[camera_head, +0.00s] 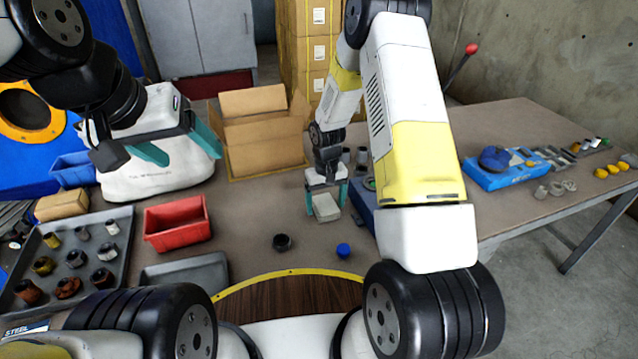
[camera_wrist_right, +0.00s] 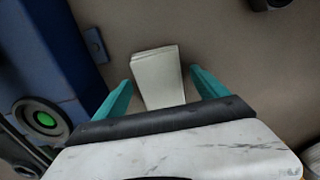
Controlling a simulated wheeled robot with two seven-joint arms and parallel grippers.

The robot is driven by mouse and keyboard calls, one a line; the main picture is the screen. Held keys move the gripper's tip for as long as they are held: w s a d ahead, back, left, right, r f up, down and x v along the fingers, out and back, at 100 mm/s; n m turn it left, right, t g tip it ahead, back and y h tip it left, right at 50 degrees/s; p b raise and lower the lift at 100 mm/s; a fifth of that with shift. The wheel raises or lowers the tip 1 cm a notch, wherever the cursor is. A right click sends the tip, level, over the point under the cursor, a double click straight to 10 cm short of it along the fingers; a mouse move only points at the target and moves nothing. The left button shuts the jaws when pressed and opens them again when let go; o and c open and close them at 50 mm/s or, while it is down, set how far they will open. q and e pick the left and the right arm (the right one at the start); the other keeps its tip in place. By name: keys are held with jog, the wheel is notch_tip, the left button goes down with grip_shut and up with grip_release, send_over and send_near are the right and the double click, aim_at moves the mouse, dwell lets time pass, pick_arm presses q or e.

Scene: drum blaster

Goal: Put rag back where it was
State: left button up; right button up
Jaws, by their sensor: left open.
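The rag (camera_head: 326,208) is a pale, folded rectangular pad near the middle of the workbench, just left of a blue box. My right gripper (camera_head: 327,203) is directly above it, with one teal finger on each side. In the right wrist view the rag (camera_wrist_right: 158,78) lies between the spread fingers (camera_wrist_right: 161,76), with gaps visible beside it. Whether the fingertips reach down to the rag's level is hard to tell. My left gripper (camera_head: 192,160) is open and empty, raised at the left of the bench.
A red bin (camera_head: 177,223), an open cardboard box (camera_head: 265,145) and a grey parts tray (camera_head: 112,263) stand left. A dark ring (camera_head: 283,242) and blue cap (camera_head: 343,250) lie in front. The blue box with a green button (camera_wrist_right: 43,119) is close beside my right gripper.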

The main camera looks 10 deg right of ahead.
notch_tip(320, 180, up, 12)
notch_tip(320, 180, up, 8)
jog(key=t, duration=0.1)
send_over(326, 206)
jog(key=s, duration=0.2)
jog(key=s+d+r+t+y, duration=0.1)
jog(key=s+r+t, duration=0.1)
jog(key=s+r, duration=0.6)
jog(key=s+d+r+m+t+y, duration=0.1)
jog(key=s+r+t, duration=0.2)
jog(key=s+r, duration=0.6)
jog(key=s, duration=0.5)
jog(key=shift+d+r+m, duration=0.15)
jog(key=shift+r+m, duration=0.05)
jog(key=shift+m, duration=0.1)
jog(key=shift+s, duration=0.1)
